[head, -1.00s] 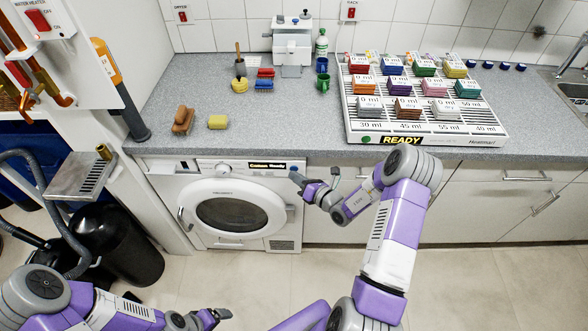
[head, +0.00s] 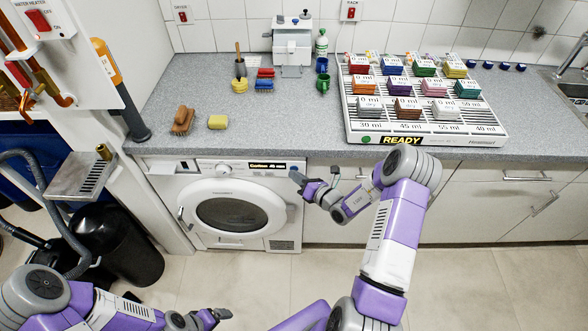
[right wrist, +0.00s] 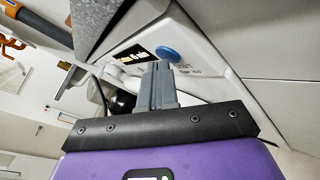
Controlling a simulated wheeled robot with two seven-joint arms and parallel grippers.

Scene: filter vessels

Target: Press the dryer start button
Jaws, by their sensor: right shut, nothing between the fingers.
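The white dryer (head: 170,198) stands under the counter, with its round door shut. A dark display (head: 277,165) with lit text, which looks like "Cotton 45 min", sits on its top panel. The round blue start button shows in the right wrist view (right wrist: 167,53), beside the display. My right gripper (head: 301,179) is shut and empty at the panel's right end. Its fingertips (right wrist: 157,68) are right by the button; I cannot tell whether they touch. My left gripper (head: 220,314) is low at the bottom, away from the dryer; its jaw state is unclear.
The grey counter (head: 270,125) runs above the dryer. It holds a brush (head: 183,120), a yellow sponge (head: 217,122) and a white rack (head: 490,136) of coloured blocks with a "READY" display. A black bin (head: 120,245) stands left of the dryer. The floor in front is open.

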